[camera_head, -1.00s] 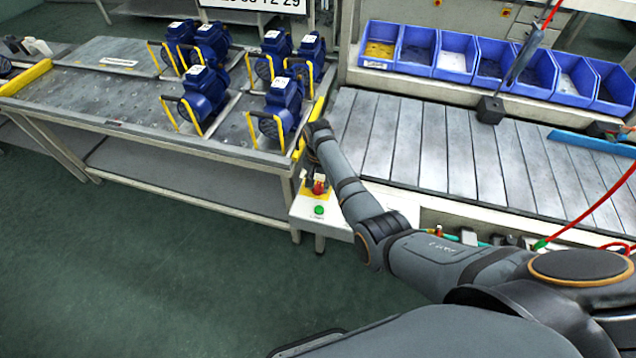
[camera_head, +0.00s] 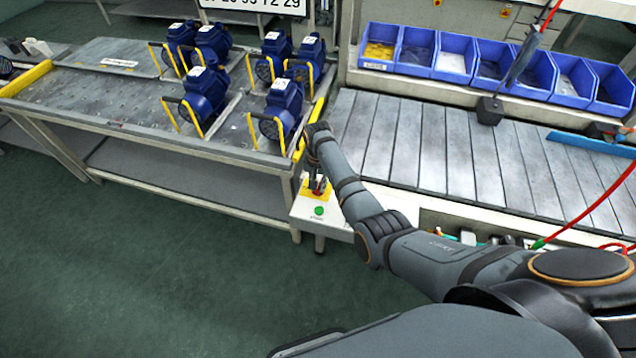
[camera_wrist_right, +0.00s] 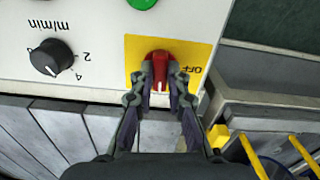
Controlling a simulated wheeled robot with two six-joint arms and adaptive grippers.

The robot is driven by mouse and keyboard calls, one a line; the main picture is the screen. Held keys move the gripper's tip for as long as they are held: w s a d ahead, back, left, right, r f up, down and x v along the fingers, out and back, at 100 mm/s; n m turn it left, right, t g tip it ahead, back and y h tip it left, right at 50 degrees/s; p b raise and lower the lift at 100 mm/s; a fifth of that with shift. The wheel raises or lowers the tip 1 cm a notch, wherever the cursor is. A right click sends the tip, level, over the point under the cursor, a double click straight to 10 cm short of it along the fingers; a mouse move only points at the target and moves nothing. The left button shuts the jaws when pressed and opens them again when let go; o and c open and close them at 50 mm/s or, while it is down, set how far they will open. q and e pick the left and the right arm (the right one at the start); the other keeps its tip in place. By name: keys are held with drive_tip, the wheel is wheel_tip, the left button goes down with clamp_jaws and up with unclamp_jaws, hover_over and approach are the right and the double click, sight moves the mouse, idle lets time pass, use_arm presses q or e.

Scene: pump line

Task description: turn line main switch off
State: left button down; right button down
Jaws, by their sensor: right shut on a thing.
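The line main switch is a red rotary knob (camera_wrist_right: 160,68) on a yellow plate (camera_wrist_right: 193,48) with the word OFF on it. My right gripper (camera_wrist_right: 160,85) has its two fingers on either side of the red knob and is shut on it. In the head view the yellow plate (camera_head: 304,190) shows on the white control box, below my right gripper (camera_head: 317,182), and the knob is mostly hidden by the fingers. My left gripper is not in view.
The white control box (camera_head: 340,222) also carries a green button (camera_head: 319,211) and a black dial (camera_wrist_right: 52,57). A workbench (camera_head: 120,110) with several blue pumps (camera_head: 206,92) stands at left. A slatted conveyor (camera_head: 440,150) with blue bins (camera_head: 455,58) lies at right.

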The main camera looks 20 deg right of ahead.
drive_tip(key=n+p, duration=0.2)
drive_tip(key=n, duration=0.2)
drive_tip(key=shift+r+p, duration=0.2)
drive_tip(key=shift+p, duration=0.1)
drive_tip(key=n+p, duration=0.2)
drive_tip(key=n, duration=0.3)
drive_tip(key=shift+n, duration=0.3)
drive_tip(key=n, duration=0.3)
drive_tip(key=shift+f+n+p, duration=0.1)
drive_tip(key=shift+n+p, duration=0.2)
drive_tip(key=shift+p, duration=0.05)
drive_tip(key=shift+n, duration=1.6)
drive_tip(key=shift+w+n+p, duration=0.1)
drive_tip(key=shift+n+p, duration=0.2)
drive_tip(key=c, duration=1.3)
unclamp_jaws()
drive_tip(key=shift+f, duration=0.1)
wheel_tip(320, 180, up, 12)
drive_tip(key=shift+r, duration=0.1)
